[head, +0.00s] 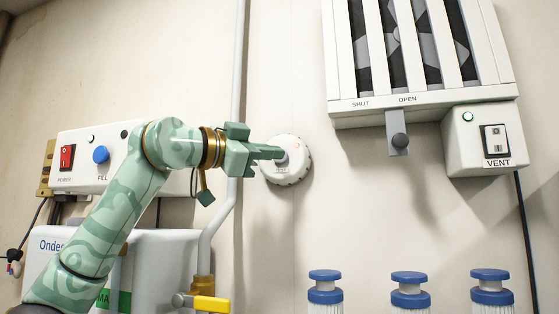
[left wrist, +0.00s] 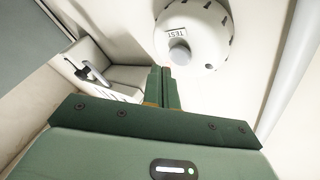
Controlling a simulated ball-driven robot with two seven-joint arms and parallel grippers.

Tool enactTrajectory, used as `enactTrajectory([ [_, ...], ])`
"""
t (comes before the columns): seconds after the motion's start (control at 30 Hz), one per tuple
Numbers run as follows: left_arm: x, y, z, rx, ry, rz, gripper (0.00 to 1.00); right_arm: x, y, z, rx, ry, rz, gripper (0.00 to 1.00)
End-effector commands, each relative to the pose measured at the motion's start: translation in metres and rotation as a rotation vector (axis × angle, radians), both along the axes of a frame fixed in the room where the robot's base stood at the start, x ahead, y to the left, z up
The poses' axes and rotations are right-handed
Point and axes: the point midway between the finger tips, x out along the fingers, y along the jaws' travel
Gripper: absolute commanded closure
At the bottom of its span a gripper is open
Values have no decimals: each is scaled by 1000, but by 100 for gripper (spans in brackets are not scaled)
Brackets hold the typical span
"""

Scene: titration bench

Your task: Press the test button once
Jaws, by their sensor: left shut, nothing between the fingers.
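The test button (left wrist: 179,53) is a small grey round knob on a white round wall unit (left wrist: 212,40) labelled TEST in the left wrist view. In the head view the same white unit (head: 288,172) sits on the wall at the middle, with a small reddish light on its face. My left gripper (head: 282,153) is shut and empty, its fingertips in front of the unit's face. In the left wrist view the shut fingertips (left wrist: 161,68) lie just beside and below the button; I cannot tell whether they touch it. My right gripper is not in view.
A control box (head: 85,175) with a red power switch and blue fill button is at left. A vent switch box (head: 485,140) and louvre panel (head: 430,110) hang at upper right. A grey pipe (head: 239,60) runs close by my left gripper. Blue-capped bottles (head: 410,292) stand below.

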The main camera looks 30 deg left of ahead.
Motion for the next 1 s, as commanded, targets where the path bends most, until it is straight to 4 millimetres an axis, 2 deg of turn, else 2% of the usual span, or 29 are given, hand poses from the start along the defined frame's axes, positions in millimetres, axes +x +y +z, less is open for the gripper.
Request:
enactTrajectory([
  [0.1,-13,-3,-3,0,-2,-1,100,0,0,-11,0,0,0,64],
  [0.4,-35,-9,-1,0,-1,-1,100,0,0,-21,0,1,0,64],
  [1.0,-36,-9,0,0,-1,-1,100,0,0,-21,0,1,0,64],
])
